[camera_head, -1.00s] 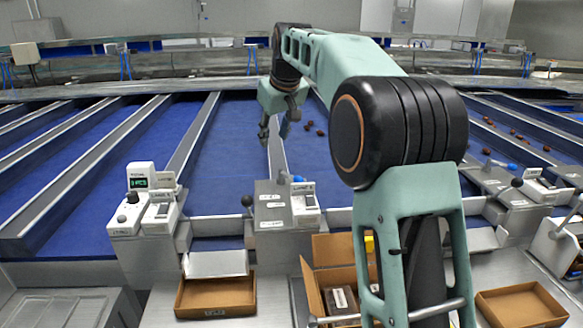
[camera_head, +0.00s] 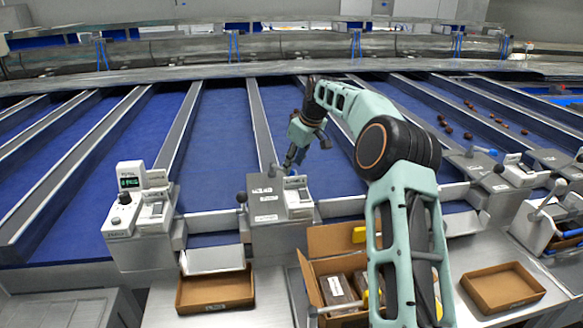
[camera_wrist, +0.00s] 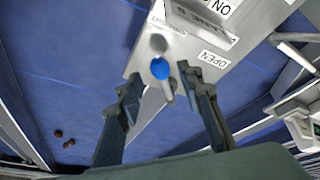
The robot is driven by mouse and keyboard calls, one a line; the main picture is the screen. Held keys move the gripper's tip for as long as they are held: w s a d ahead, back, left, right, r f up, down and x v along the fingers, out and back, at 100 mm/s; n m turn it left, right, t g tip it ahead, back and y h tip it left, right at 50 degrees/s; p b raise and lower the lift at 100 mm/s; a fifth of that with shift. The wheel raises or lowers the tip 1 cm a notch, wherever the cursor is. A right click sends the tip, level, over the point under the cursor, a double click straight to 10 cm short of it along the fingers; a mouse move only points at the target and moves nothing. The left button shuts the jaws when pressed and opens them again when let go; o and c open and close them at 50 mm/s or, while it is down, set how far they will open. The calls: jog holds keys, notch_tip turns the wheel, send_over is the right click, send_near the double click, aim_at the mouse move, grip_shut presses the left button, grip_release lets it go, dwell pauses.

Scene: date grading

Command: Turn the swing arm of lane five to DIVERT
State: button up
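A grey lane control box (camera_head: 262,232) with white labels stands at the front of the lanes, and it fills the upper middle of the wrist view (camera_wrist: 185,52).
A black-knobbed lever (camera_head: 241,197) is on the box's left side. A control box with a green display (camera_head: 130,183) stands to the left. An open carton (camera_head: 334,240) and flat trays (camera_head: 215,294) lie in front. Metal dividers (camera_head: 259,125) separate the blue lanes.

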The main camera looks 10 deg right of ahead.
jog(key=shift+x, duration=1.5)
jog(key=shift+c, duration=0.3)
grip_shut()
